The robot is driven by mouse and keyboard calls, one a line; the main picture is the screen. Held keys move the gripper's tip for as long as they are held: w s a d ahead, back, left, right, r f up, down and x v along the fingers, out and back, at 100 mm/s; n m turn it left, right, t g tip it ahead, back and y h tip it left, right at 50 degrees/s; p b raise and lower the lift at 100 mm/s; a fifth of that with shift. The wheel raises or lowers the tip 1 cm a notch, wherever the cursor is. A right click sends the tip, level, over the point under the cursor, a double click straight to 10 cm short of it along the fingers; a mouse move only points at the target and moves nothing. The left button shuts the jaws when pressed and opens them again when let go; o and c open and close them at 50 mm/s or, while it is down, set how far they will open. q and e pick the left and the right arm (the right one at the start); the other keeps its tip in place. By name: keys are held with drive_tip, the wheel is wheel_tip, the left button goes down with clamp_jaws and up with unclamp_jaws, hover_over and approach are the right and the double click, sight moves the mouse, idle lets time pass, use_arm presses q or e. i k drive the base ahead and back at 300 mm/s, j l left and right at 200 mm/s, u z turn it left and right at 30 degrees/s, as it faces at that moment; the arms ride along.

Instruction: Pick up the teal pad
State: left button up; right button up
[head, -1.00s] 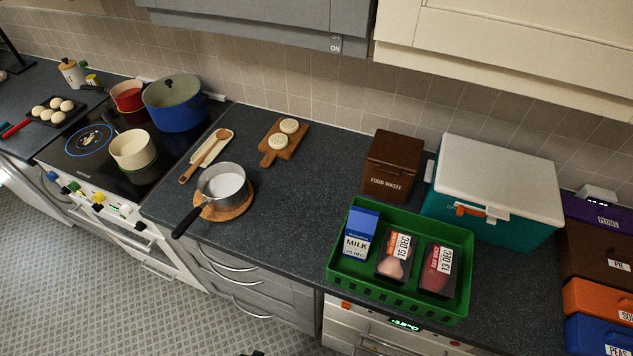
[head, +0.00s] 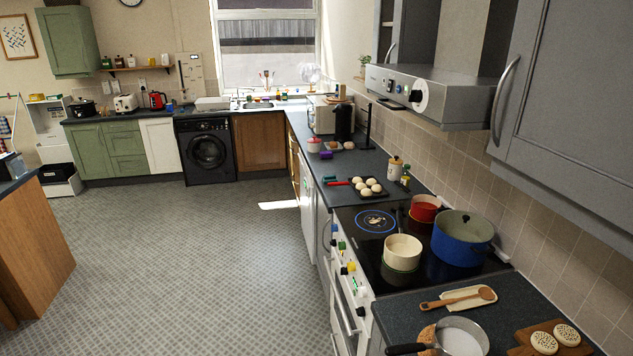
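I cannot clearly make out a teal pad in the head view. A small dark greenish item (head: 329,179) lies on the worktop near the red handle by the bun tray, too small to identify. Neither of my grippers is in view.
The hob (head: 385,240) bears a cream pot (head: 402,253), a red pot (head: 425,209) and a large blue pot (head: 462,240). A bun tray (head: 369,187) lies beyond. A saucepan (head: 462,337) stands at the front. The tiled floor (head: 200,270) is open at left.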

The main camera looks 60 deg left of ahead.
sight(327, 179)
drive_tip(key=u, duration=1.85)
drive_tip(key=i+z, duration=0.1)
drive_tip(key=z, duration=0.85)
drive_tip(key=i+j+z, duration=0.1)
drive_tip(key=j+z, duration=0.15)
drive_tip(key=i+j+z, duration=0.1)
drive_tip(key=j+z, duration=0.15)
drive_tip(key=i+j+z, duration=0.1)
drive_tip(key=j+z, duration=0.15)
drive_tip(key=j, duration=0.15)
drive_tip(key=i+j+z, duration=0.15)
drive_tip(key=j+z, duration=0.2)
drive_tip(key=j, duration=1.05)
drive_tip(key=j+z, duration=0.35)
drive_tip(key=j, duration=1.05)
